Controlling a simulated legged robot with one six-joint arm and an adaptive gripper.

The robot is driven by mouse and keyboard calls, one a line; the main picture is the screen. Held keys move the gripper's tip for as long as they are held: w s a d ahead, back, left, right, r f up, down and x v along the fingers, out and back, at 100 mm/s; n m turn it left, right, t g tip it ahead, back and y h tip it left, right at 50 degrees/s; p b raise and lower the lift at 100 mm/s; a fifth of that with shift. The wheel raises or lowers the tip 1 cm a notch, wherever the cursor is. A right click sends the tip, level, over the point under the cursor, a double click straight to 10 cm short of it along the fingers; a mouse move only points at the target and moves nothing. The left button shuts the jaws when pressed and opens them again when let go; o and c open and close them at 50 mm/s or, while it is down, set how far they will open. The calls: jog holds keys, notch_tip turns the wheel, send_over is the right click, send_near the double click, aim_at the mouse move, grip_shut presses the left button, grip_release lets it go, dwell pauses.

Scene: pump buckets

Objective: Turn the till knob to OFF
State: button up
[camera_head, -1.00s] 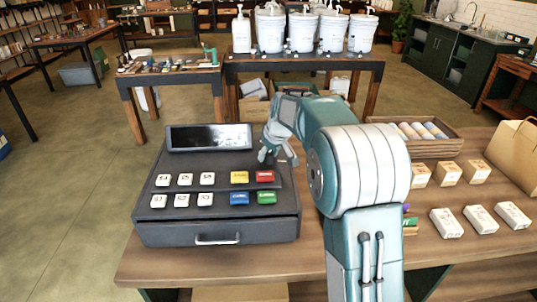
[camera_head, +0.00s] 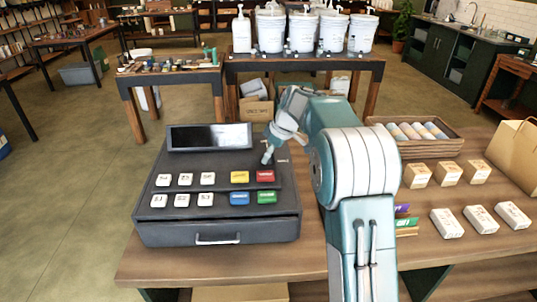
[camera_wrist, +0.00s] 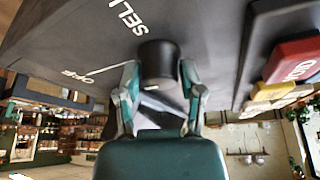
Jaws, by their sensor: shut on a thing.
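The dark till (camera_head: 215,222) stands on the wooden counter, with a screen (camera_head: 209,136) at its back. Its black round knob (camera_wrist: 158,62) shows in the wrist view, between the two fingers of my gripper (camera_wrist: 160,88). The gripper is shut on the knob, with a finger on each side. The SELL label (camera_wrist: 130,17) is printed beside the knob, and the OFF label (camera_wrist: 75,75) lies to the left, with a thin white line between it and the knob. In the head view my gripper (camera_head: 267,158) is at the till's right side and hides the knob.
Several white, yellow, red, blue and green keys (camera_head: 239,177) sit on the till front, left of and nearer than my gripper. Several small boxes (camera_head: 447,223) and a wooden tray of rolls (camera_head: 440,148) stand to the right. White pump buckets (camera_head: 302,32) stand on a table behind.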

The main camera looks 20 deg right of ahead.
jog(key=shift+f, duration=0.2)
jog(key=o, duration=1.2)
jog(key=shift+c, duration=0.2)
jog(key=shift+r, duration=0.1)
jog(key=v, duration=1.2)
jog(key=shift+w, duration=0.2)
